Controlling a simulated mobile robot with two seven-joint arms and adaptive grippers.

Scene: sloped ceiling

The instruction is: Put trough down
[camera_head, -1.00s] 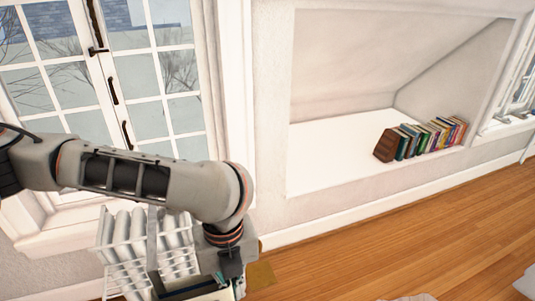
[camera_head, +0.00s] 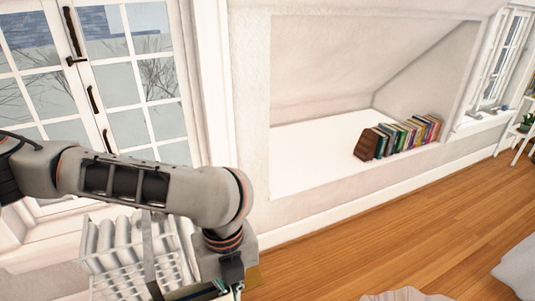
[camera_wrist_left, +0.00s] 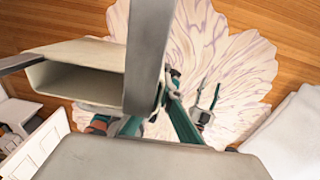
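A beige, hollow, box-like trough (camera_wrist_left: 85,78) shows at the left of the left wrist view, with its open side facing the camera. My left gripper (camera_wrist_left: 95,62) has one grey finger across the trough's right end and a darker finger at its left edge. It appears shut on the trough, though the contact is partly hidden by the near finger. In the head view my left arm comes in from the left and bends down. Its wrist ends at the bottom edge, and the fingers there are cut off.
A white rack with pale rolls (camera_head: 130,238) stands under the window, close to my left arm. A wall niche (camera_head: 315,150) holds a row of books (camera_head: 400,137). A petal-patterned rug (camera_wrist_left: 225,60) lies below my left wrist.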

